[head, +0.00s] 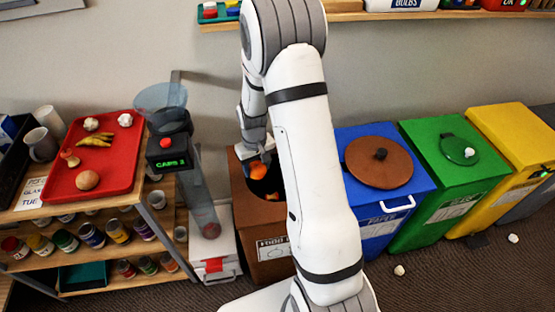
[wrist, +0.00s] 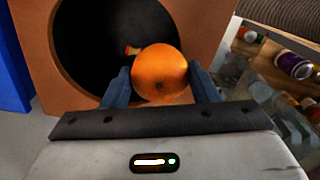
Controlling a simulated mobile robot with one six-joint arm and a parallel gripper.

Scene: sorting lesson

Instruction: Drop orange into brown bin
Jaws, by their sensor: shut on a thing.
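An orange (wrist: 160,73) is held between the two blue-grey fingers of my gripper (wrist: 162,85) in the wrist view. It also shows in the head view (head: 257,170), small and partly hidden by my gripper (head: 255,158). The brown bin (head: 262,217) stands below, partly hidden behind my arm. Its round dark opening is under and around the orange in the picture. In the wrist view, the brown bin (wrist: 50,62) shows its round hole just beyond the orange. A small red and yellowish piece lies inside the dark opening.
A blue bin (head: 372,215) with a round brown lid (head: 379,161), a green bin (head: 440,180) and a yellow bin (head: 515,150) stand to the right. A shelf with a red tray (head: 65,180) of food and several cans is left. A grey column device (head: 190,180) stands beside the brown bin.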

